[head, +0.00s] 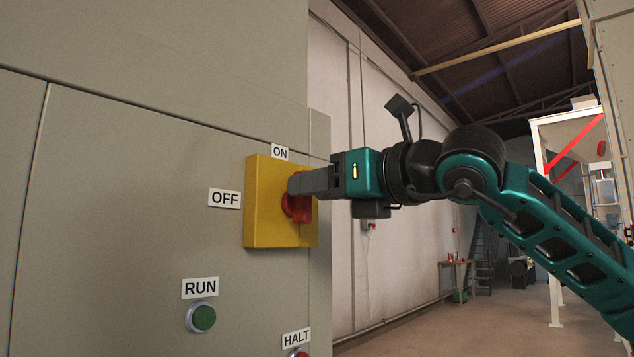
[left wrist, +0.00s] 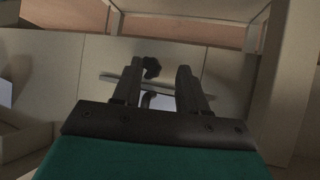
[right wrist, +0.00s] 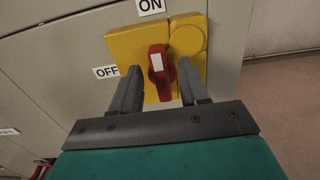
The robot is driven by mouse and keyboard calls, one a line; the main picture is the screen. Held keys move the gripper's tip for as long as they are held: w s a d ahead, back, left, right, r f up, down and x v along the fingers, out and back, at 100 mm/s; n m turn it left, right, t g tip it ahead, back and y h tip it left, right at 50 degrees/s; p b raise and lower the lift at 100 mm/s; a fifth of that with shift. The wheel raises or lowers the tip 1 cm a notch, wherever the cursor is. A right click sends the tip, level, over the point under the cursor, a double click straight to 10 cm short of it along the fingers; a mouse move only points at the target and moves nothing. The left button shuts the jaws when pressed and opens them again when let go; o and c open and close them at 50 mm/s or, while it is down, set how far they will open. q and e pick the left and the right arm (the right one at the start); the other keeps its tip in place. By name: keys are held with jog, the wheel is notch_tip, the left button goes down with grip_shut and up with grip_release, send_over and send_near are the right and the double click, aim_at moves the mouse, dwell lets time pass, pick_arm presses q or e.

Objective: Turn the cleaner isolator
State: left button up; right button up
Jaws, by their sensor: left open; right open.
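The isolator is a yellow box (head: 265,200) on a grey cabinet, with a red rotary handle (head: 297,208). In the right wrist view the red handle (right wrist: 161,75) stands roughly upright, its white mark on the end toward the ON label (right wrist: 151,7). The OFF label (right wrist: 106,71) is to its left. My right gripper (head: 293,185) is at the handle and hides part of it in the head view. In the right wrist view its open fingers (right wrist: 160,80) are on either side of the handle; contact is unclear. My left gripper (left wrist: 158,72) is open, away from the isolator.
Below the isolator are a green RUN button (head: 202,317) and a red HALT button (head: 299,353), partly cut off. In the left wrist view a dark knob-like thing (left wrist: 152,67) shows beyond the fingers. Open floor (head: 430,335) lies right of the cabinet.

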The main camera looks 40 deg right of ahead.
jog(key=shift+w, duration=0.25)
grip_shut()
dwell(0.3)
